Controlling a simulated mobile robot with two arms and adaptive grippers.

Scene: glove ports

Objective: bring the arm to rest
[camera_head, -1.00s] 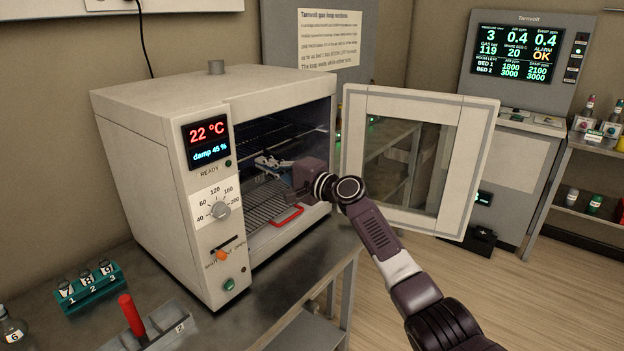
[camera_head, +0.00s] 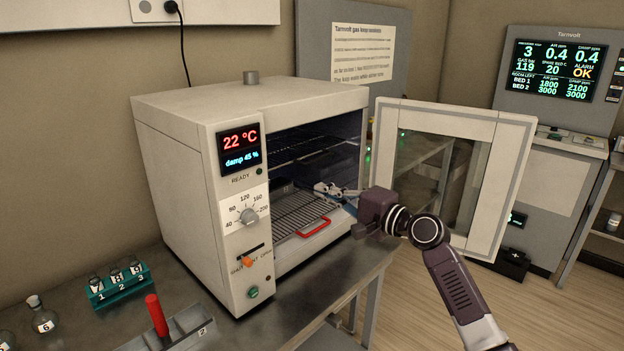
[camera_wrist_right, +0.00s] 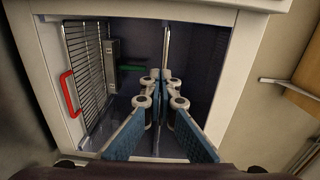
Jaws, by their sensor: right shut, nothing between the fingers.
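My right gripper (camera_head: 328,190) is at the open front of the white oven (camera_head: 185,180), with its fingers reaching just inside the opening. In the right wrist view the gripper (camera_wrist_right: 152,80) is shut, with nothing between its fingers. It points into the oven chamber, above and beside the wire shelf. My right arm comes in from the lower right in the head view. My left gripper is not in view.
A teal vial rack (camera_head: 118,285) and flask (camera_head: 43,318) stand on the bench.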

